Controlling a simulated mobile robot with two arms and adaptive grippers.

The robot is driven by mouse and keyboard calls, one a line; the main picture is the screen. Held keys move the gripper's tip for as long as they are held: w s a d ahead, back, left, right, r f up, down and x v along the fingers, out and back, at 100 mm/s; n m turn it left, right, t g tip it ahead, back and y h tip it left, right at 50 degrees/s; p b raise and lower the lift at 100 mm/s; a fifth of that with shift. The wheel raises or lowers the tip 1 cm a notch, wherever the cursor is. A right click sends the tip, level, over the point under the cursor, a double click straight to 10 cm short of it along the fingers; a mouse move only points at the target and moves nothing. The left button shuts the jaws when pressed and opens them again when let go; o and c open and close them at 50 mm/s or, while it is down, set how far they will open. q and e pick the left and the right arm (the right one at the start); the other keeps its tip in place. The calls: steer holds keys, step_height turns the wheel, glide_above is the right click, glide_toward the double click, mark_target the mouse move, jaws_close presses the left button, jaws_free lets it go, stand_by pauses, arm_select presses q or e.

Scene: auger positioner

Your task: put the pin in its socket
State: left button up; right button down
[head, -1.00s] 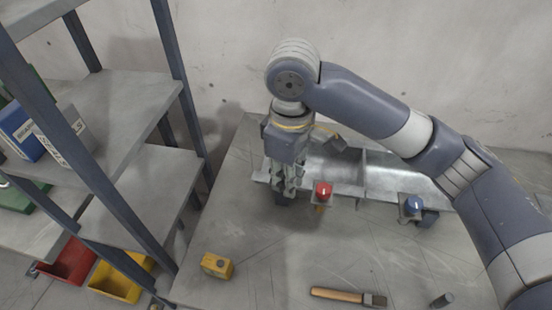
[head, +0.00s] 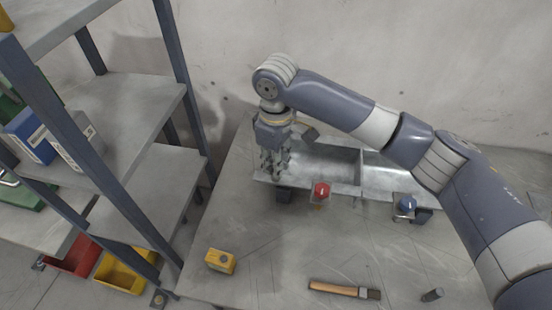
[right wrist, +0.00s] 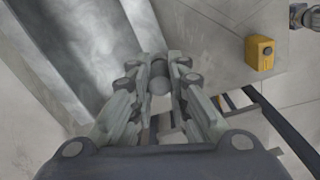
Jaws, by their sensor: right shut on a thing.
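My right gripper (head: 274,176) is over the left end of the metal trough, fingers pointing down. In the right wrist view its fingers (right wrist: 159,84) are closed around a grey, round-ended piece (right wrist: 159,78), which looks like the pin. Most of that piece is hidden by the fingers. A yellow block (head: 220,261) with a dark round spot on one face sits at the table's front left; it also shows in the right wrist view (right wrist: 259,53). I cannot tell for sure which thing is the socket. My left gripper is not in view.
The metal trough (head: 340,165) lies along the back of the table (head: 250,225). A red knob (head: 321,190), a blue knob (head: 406,203) and a dark block (head: 284,195) are at its front. A wooden-handled tool (head: 340,289) and a small dark cylinder (head: 432,295) lie in front. Shelves (head: 150,190) stand left.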

steer(key=shift+f, duration=0.1)
steer(key=c, duration=1.5)
jaws_free()
steer(key=shift+c, duration=0.2)
step_height(320, 180, up, 12)
steer(key=b, duration=0.3)
